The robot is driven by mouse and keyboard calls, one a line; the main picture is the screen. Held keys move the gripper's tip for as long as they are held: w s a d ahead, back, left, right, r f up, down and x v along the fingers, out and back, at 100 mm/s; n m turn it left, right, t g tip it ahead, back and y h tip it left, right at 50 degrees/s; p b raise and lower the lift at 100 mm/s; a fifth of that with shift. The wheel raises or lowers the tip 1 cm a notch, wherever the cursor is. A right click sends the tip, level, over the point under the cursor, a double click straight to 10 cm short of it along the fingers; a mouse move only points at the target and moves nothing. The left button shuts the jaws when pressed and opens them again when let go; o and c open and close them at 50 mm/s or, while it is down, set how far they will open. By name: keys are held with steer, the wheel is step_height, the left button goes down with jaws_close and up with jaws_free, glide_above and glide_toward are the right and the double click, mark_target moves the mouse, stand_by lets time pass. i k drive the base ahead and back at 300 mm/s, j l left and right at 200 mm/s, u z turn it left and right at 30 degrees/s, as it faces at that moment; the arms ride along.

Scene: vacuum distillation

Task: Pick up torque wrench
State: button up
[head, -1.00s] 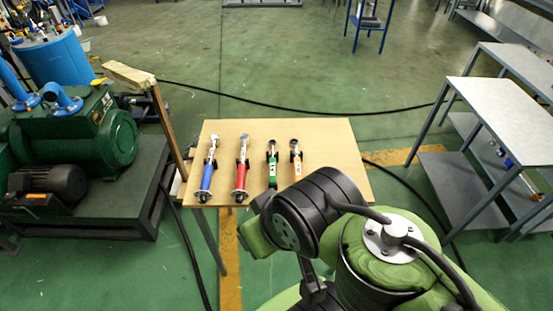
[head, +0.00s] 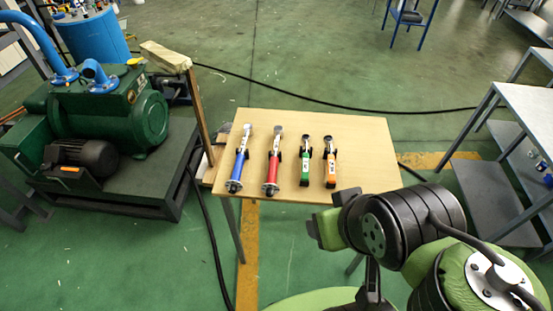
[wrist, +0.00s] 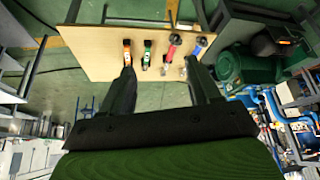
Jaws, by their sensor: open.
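Torque-wrench-like tools lie side by side on a wooden table: a blue-handled one (head: 239,165), a red-handled one (head: 273,168), a shorter green one (head: 306,162) and a shorter orange one (head: 330,163). Their metal heads point toward the far edge in the head view. In the wrist view the orange (wrist: 127,52), green (wrist: 147,53), red (wrist: 172,46) and blue (wrist: 197,47) tools show beyond the fingertips. My gripper (wrist: 161,67) is open and empty, apart from the tools. The head view does not clearly show the gripper.
The wooden table (head: 365,135) has bare room right of the tools. A green pump (head: 110,115) stands left on a dark base. A post with a wooden block (head: 166,57) rises by the table's left edge. Metal tables (head: 535,100) stand at right.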

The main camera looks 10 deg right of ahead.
mark_target(278, 130)
steer(key=i+j+u, duration=0.25)
steer(key=i+u, duration=0.25)
steer(key=i+j+u, duration=0.1)
steer(key=i+u, duration=0.25)
steer(key=u, duration=0.15)
